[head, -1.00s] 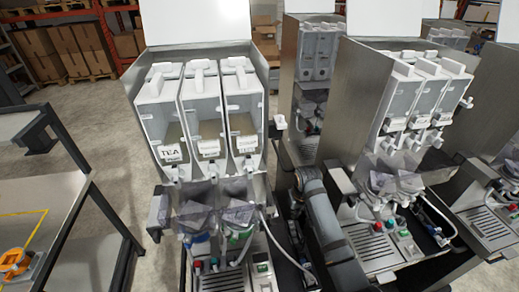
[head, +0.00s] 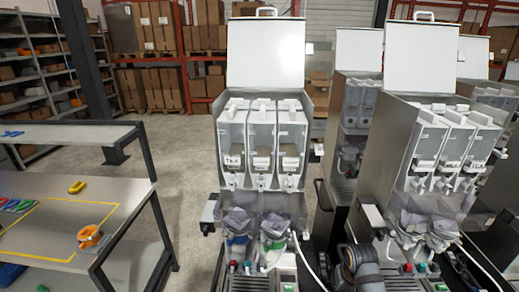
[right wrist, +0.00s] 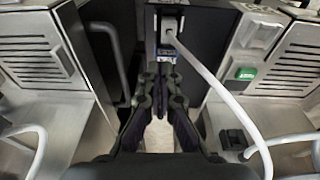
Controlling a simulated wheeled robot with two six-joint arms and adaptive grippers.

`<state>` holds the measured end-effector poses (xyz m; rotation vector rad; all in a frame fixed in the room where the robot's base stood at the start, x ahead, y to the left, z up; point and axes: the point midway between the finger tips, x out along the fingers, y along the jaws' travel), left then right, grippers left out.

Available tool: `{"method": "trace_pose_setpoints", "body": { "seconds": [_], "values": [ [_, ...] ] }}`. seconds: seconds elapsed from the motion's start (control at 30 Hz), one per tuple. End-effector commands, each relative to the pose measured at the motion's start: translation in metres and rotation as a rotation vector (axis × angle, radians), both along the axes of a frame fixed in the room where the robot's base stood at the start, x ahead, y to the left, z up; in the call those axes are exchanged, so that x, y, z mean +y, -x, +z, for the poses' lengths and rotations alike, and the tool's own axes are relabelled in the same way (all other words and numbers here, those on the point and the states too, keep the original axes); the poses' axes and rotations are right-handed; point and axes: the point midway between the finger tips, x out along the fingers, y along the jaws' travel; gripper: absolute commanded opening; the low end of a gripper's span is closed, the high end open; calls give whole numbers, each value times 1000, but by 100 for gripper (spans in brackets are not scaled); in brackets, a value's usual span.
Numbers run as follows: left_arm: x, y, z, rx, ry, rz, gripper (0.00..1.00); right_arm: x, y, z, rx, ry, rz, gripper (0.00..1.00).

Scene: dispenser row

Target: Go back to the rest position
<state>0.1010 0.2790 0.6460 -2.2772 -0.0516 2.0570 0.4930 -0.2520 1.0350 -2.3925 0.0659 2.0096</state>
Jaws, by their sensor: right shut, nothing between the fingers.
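My right gripper (right wrist: 160,100) shows in the right wrist view, shut and empty. It points into the gap between two dispenser machines, apart from the white hose on its right. In the head view a dark part of my right arm (head: 358,268) shows low between the near dispenser (head: 262,150) and the dispenser to its right (head: 440,150). The right gripper itself is not visible in the head view. My left gripper is in neither view.
A white hose (right wrist: 215,85) crosses close to the right gripper. Steel machine housings stand on both sides of it. A workbench (head: 125,185) with an orange part (head: 90,237) is at left. Open floor (head: 185,165) lies between bench and dispensers. Shelves with boxes stand behind.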

Motion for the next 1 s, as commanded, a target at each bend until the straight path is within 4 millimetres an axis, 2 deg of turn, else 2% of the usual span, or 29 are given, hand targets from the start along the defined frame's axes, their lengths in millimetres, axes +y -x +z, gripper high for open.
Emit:
{"method": "trace_pose_setpoints", "body": {
  "seconds": [0.07,0.17,0.37,0.63,0.97,1.0],
  "values": [
    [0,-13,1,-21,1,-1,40,0,13,-3,-7,7,7,0],
    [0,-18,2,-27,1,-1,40,1,30,-5,-20,17,17,0],
    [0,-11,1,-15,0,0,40,3,70,-5,-51,39,42,0],
    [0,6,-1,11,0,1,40,6,125,8,-96,63,78,0],
    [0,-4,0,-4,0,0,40,12,183,41,-146,84,117,0],
    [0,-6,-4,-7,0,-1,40,11,182,29,-143,85,117,0]
  ]
}}
